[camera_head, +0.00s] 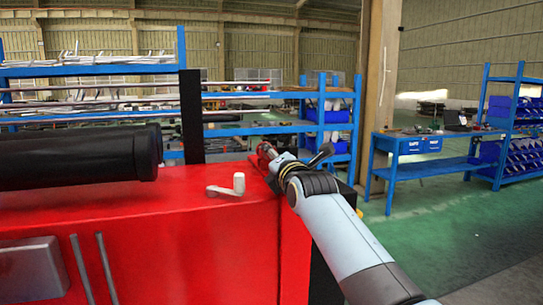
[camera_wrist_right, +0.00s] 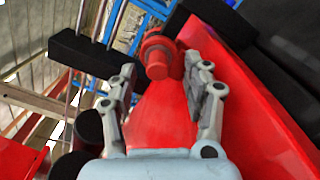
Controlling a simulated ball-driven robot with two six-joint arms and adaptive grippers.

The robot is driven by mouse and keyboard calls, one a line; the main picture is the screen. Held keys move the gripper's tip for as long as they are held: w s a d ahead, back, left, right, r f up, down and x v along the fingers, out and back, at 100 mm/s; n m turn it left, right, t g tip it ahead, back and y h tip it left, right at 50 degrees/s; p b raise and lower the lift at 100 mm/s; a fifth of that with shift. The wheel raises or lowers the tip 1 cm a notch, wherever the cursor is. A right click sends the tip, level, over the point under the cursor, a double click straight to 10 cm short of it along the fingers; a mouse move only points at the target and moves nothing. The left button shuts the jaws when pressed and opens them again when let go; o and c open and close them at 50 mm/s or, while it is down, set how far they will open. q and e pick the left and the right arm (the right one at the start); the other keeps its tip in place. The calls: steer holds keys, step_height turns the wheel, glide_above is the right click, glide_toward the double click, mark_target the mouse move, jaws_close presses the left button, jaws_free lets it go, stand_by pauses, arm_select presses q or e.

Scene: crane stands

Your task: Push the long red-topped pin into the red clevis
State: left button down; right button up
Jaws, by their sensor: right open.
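In the right wrist view a red round piece (camera_wrist_right: 157,64) with a ringed red collar behind it stands beyond my right gripper's fingers, at the edge of the red housing. I cannot tell how much of it is the red-topped pin and how much the red clevis. My right gripper (camera_wrist_right: 162,74) is open, its two grey fingers either side of the line to that piece, with nothing held between them. In the head view my right gripper (camera_head: 268,154) is at the right end of the red housing, small and partly hidden by my arm. My left gripper is not in view.
The red housing (camera_head: 150,210) fills the lower left, with a grey crank handle (camera_head: 228,187) on top and black rollers (camera_head: 80,155) behind. A black post (camera_head: 192,115) stands at its back. A blue workbench (camera_head: 430,160) is far right; green floor between is clear.

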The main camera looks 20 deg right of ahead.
steer(key=shift+s+r+p, duration=0.25)
steer(key=shift+s+p, duration=0.45)
steer(key=shift+s, duration=0.15)
steer(key=shift+s+f+p, duration=0.1)
steer(key=shift+s+p, duration=0.85)
steer(key=shift+s, duration=0.25)
steer(key=shift+f, duration=0.1)
